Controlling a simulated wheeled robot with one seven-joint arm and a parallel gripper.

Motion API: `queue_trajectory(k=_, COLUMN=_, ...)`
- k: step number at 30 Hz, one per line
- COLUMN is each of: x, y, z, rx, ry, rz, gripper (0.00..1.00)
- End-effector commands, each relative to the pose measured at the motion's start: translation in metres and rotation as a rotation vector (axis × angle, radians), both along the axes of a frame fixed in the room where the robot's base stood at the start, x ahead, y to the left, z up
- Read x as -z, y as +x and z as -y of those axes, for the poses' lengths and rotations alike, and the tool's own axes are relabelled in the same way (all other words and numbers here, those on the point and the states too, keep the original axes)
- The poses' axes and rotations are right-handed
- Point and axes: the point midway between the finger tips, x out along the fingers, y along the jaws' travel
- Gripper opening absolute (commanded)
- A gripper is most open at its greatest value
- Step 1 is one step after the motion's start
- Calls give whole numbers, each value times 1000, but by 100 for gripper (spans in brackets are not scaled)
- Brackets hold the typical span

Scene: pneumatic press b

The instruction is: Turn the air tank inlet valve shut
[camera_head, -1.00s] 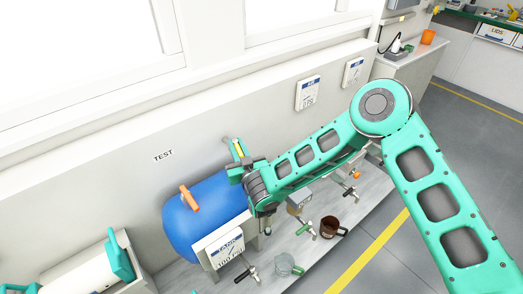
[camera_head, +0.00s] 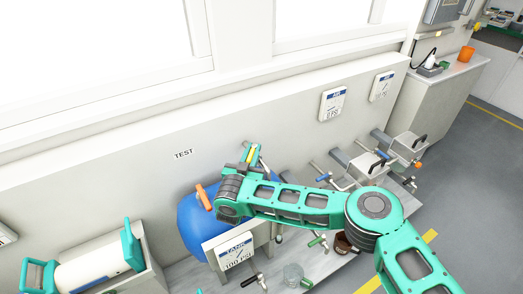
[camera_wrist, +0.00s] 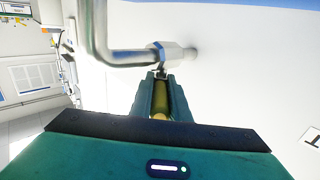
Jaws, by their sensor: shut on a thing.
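The blue air tank (camera_head: 192,228) stands on the bench by the wall, partly hidden behind my arm. My gripper (camera_head: 252,152) is above the tank, close to the wall, with its teal fingers around a yellow handle. In the wrist view my gripper (camera_wrist: 162,85) is shut on this olive-yellow valve handle (camera_wrist: 161,100). Just beyond the fingertips is a silver hex fitting (camera_wrist: 172,54) on a bent metal pipe (camera_wrist: 98,35) that meets the wall. The far end of the handle is hidden between the fingers.
An orange handle (camera_head: 203,197) sits at the tank's left, right beside my wrist. A tank gauge sign (camera_head: 236,252) stands in front. Several valves and a clear cup (camera_head: 293,273) are on the bench. A white cylinder (camera_head: 92,272) with teal ends lies at left.

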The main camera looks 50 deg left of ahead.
Motion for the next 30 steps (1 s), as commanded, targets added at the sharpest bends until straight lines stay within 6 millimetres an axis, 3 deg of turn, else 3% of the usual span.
queue_trajectory(k=19, x=4, y=-3, z=-3, rx=34, ry=-6, rz=2, gripper=0)
queue_trajectory(k=20, x=4, y=-3, z=-3, rx=34, ry=-6, rz=2, gripper=20)
queue_trajectory(k=22, x=4, y=-4, z=-3, rx=34, ry=-6, rz=2, gripper=35)
queue_trajectory(k=30, x=2, y=-7, z=-5, rx=30, ry=-2, rz=0, gripper=35)
